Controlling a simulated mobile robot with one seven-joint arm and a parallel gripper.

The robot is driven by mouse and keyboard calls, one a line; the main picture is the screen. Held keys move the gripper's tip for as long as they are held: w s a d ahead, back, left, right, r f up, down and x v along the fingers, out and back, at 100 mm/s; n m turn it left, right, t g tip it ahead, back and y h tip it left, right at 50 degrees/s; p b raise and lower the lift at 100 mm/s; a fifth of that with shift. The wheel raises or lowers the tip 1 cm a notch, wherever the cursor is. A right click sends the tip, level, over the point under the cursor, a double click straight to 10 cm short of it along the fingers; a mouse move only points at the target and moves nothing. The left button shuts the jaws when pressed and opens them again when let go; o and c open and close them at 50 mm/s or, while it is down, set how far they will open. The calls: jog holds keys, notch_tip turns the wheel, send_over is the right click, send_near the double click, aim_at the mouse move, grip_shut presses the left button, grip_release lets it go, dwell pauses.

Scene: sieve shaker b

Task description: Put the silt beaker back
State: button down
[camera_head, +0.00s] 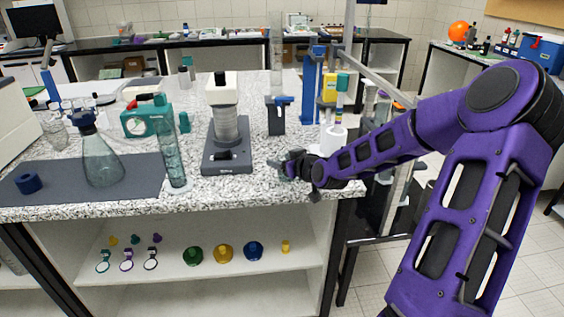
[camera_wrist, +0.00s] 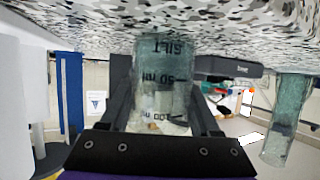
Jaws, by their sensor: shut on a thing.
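The silt beaker (camera_wrist: 165,62) is a clear glass beaker with "SILT" and ml marks on it. In the wrist view, which is upside down, it stands between my two black fingers, upright with its base towards the counter. Whether the base touches the speckled counter (camera_head: 335,183) I cannot tell. My gripper (camera_head: 283,168) is shut on the beaker, low over the right front of the counter, right of the sieve shaker (camera_head: 228,156). In the head view the gripper mostly hides the beaker.
A tall glass cylinder (camera_head: 172,155) and a conical flask (camera_head: 100,160) stand left of the shaker. A blue-tabbed stand (camera_head: 276,118) and a white holder (camera_head: 333,138) stand behind my gripper. The counter's front edge is close by. A shelf below holds small coloured parts.

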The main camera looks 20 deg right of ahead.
jog(key=shift+f, duration=0.1)
jog(key=shift+c, duration=0.6)
grip_release()
jog(key=shift+r, duration=0.25)
jog(key=p+v, duration=0.3)
jog(key=v, duration=0.9)
jog(key=shift+f+p, duration=0.15)
jog(key=shift+p, duration=0.15)
